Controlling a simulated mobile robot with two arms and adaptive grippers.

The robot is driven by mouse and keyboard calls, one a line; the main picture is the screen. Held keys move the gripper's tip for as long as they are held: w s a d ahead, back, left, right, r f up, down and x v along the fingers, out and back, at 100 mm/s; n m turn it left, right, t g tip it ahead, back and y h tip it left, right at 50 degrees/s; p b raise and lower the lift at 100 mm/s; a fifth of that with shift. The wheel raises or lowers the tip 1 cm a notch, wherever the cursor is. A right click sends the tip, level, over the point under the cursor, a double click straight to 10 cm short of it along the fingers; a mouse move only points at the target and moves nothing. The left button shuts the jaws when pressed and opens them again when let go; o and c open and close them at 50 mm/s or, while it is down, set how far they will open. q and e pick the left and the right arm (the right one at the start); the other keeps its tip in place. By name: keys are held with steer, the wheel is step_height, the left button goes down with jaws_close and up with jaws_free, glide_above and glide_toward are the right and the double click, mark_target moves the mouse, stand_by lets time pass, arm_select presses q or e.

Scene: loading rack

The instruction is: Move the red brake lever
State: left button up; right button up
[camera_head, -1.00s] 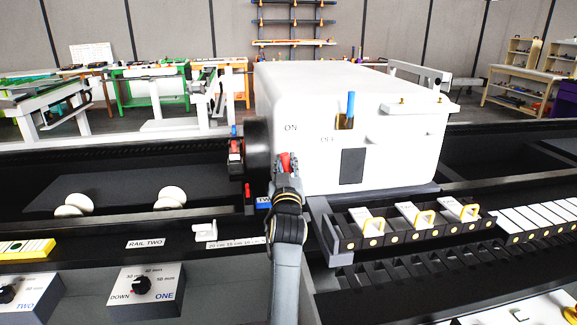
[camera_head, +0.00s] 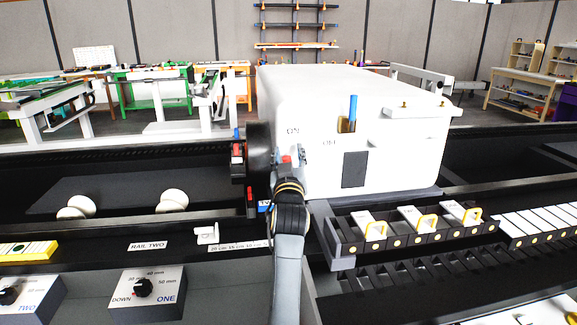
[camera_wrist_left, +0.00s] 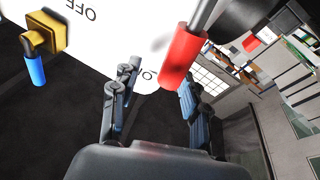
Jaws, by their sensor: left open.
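The red brake lever (camera_wrist_left: 183,58) shows in the left wrist view as a red cylindrical grip on a grey rod, beside the white machine housing. In the head view a small red part of it (camera_head: 286,160) shows at the housing's left front edge, mostly hidden by my gripper. My left gripper (camera_wrist_left: 157,88) is open. The red grip is ahead of its fingers, nearer the right-hand finger in the wrist view; I cannot tell whether they touch. In the head view the left gripper (camera_head: 288,163) is at the housing's front. My right gripper is not in view.
The white housing (camera_head: 400,90) carries ON and OFF labels and a blue-handled switch (camera_head: 352,108). A black round part (camera_head: 260,150) is left of the lever. A rack with yellow handles (camera_head: 374,227) stands at right front. Control boxes (camera_head: 155,290) are at lower left.

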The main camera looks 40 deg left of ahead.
arm_select(q)
step_height(320, 180, up, 7)
steer(key=shift+f, duration=0.15)
steer(key=shift+f, duration=0.1)
stand_by(0.5)
